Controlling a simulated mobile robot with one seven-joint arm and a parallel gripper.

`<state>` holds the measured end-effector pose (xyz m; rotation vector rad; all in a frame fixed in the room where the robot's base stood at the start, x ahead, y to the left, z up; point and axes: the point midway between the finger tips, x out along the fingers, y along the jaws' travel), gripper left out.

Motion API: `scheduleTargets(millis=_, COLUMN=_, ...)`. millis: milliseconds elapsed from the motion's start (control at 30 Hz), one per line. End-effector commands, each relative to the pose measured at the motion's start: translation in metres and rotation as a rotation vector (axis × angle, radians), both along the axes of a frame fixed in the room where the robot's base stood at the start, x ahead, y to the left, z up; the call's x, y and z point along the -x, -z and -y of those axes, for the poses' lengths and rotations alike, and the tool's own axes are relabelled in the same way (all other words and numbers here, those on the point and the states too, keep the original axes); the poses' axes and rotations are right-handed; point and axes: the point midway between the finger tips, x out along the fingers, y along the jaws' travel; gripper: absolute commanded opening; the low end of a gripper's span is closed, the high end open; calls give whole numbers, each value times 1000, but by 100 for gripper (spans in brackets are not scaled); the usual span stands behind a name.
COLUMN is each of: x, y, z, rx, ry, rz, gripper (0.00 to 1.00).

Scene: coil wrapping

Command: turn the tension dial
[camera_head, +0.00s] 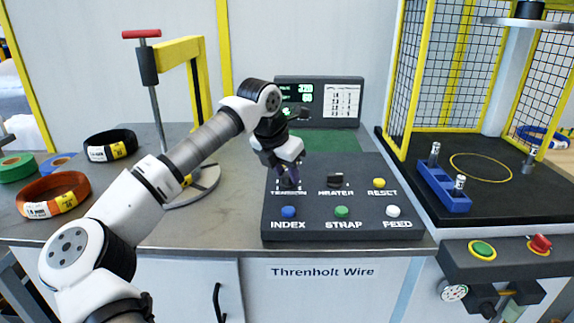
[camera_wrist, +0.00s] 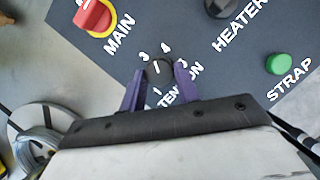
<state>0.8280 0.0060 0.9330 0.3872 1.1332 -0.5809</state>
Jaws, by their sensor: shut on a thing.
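The tension dial (camera_wrist: 157,72) is a small black round knob with a white pointer mark and printed numbers around it. It sits above the TENSION label on the dark control panel (camera_head: 325,237). My gripper (camera_wrist: 160,82) has its two purple fingers on either side of the dial, shut on it. In the head view my gripper (camera_head: 286,174) reaches down to the panel's upper left and hides most of the dial there.
The black HEATER knob (camera_head: 336,180) and yellow RESET button (camera_head: 379,183) lie to the right. Blue INDEX (camera_head: 288,212), green STRAP (camera_head: 341,212) and white FEED (camera_head: 392,212) buttons are in front. A red MAIN switch (camera_wrist: 93,16) is near the dial.

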Motion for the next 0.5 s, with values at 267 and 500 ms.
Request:
scheduleTargets(millis=267, x=-2, y=-4, z=-1, rx=2, ry=243, rz=0, gripper=9)
scheduleTargets(millis=500, x=-3, y=-3, z=-2, rx=2, ry=400, rz=1, gripper=9)
